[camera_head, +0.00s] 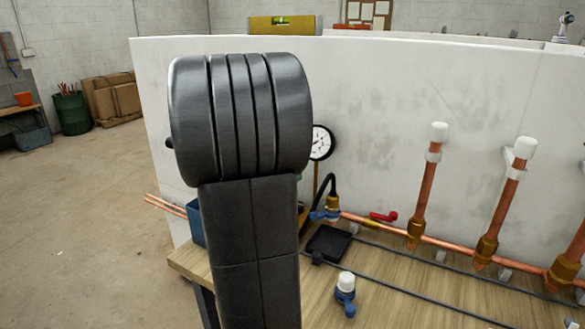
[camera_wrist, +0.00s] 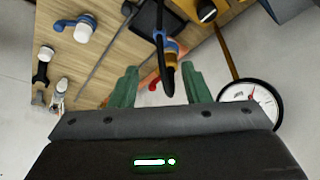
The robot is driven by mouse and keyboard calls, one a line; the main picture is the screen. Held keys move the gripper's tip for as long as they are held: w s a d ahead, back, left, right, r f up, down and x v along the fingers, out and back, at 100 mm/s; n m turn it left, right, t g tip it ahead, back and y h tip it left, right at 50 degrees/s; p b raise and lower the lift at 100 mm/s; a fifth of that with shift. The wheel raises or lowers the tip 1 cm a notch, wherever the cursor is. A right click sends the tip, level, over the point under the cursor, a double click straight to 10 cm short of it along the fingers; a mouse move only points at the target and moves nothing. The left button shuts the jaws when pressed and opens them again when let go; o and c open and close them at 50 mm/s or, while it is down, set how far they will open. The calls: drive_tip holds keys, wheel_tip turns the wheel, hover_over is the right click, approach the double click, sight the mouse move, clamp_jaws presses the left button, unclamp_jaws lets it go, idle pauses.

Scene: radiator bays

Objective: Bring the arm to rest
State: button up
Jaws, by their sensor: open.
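My arm stands upright in the middle of the head view, its dark links covering part of the bench and white panel. My gripper is hidden behind them there. In the wrist view my gripper (camera_wrist: 158,88) shows two green fingers spread apart. A black hose (camera_wrist: 160,52) passes between or behind the fingers; I cannot tell whether it touches them. I see no object clamped in the fingers.
A pressure gauge (camera_head: 321,142) stands close to my arm and the gripper (camera_wrist: 250,103). Copper pipes (camera_head: 420,205) with white caps run along the white panel (camera_head: 400,110). A blue-and-white valve (camera_head: 346,290) lies on the wooden bench (camera_head: 400,300). Open floor (camera_head: 80,210) lies left.

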sight(315, 210)
drive_tip(key=b+x, duration=0.1)
drive_tip(key=x, duration=1.3)
drive_tip(key=shift+b, duration=0.3)
drive_tip(key=shift+r, duration=0.1)
drive_tip(key=w+p+v, duration=0.1)
drive_tip(key=p+v, duration=0.1)
drive_tip(key=v, duration=1.2)
drive_tip(key=x, duration=0.4)
drive_tip(key=b+x, duration=0.1)
drive_tip(key=x, duration=0.4)
drive_tip(key=s+b+x, duration=0.1)
drive_tip(key=x, duration=0.4)
drive_tip(key=shift+s, duration=0.1)
drive_tip(key=n, duration=0.1)
drive_tip(key=s+d+n+t, duration=0.1)
drive_tip(key=shift+s+n, duration=0.15)
drive_tip(key=shift+n, duration=0.25)
